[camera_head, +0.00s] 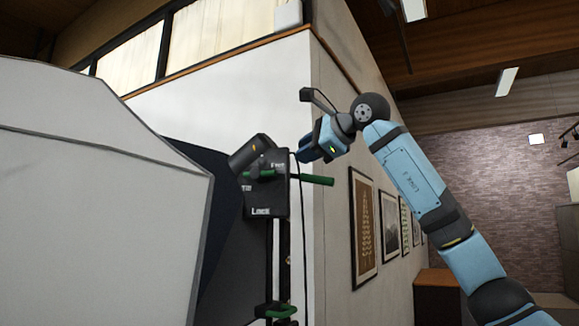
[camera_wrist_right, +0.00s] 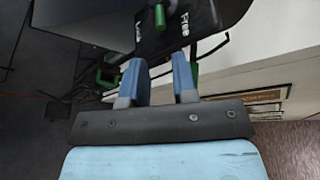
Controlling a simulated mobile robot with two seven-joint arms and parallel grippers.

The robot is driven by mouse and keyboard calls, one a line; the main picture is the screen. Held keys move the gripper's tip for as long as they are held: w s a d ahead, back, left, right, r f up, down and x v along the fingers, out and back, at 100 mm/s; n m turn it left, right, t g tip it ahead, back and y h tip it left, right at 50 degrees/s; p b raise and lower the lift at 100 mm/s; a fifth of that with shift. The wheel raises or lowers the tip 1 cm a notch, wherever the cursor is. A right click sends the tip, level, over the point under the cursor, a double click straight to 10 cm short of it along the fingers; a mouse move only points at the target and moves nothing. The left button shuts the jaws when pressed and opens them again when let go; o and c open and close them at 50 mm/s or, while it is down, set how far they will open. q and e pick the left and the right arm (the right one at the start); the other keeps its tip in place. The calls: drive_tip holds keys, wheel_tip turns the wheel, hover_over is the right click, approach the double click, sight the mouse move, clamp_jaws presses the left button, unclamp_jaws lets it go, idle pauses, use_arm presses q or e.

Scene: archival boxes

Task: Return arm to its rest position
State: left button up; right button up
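My right arm (camera_head: 412,180) is light blue with dark joints and reaches up from the lower right in the head view. Its gripper (camera_head: 306,152) points left, close to a dark lever box (camera_head: 266,200) with a green handle (camera_head: 315,180). In the right wrist view, the two blue fingers of the right gripper (camera_wrist_right: 158,78) stand apart with nothing visible between them. The lever box (camera_wrist_right: 195,20), with white lettering and a green part (camera_wrist_right: 160,17), lies beyond the fingertips. I cannot tell whether they touch it. My left gripper is not in view.
A large pale panel (camera_head: 100,200) fills the left of the head view. A white wall (camera_head: 235,95) stands behind the lever box, with framed pictures (camera_head: 364,228) along its side. A second green handle (camera_head: 275,311) sits lower on the post. Open space shows around my right arm.

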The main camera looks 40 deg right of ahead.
drive_tip(key=shift+v, duration=1)
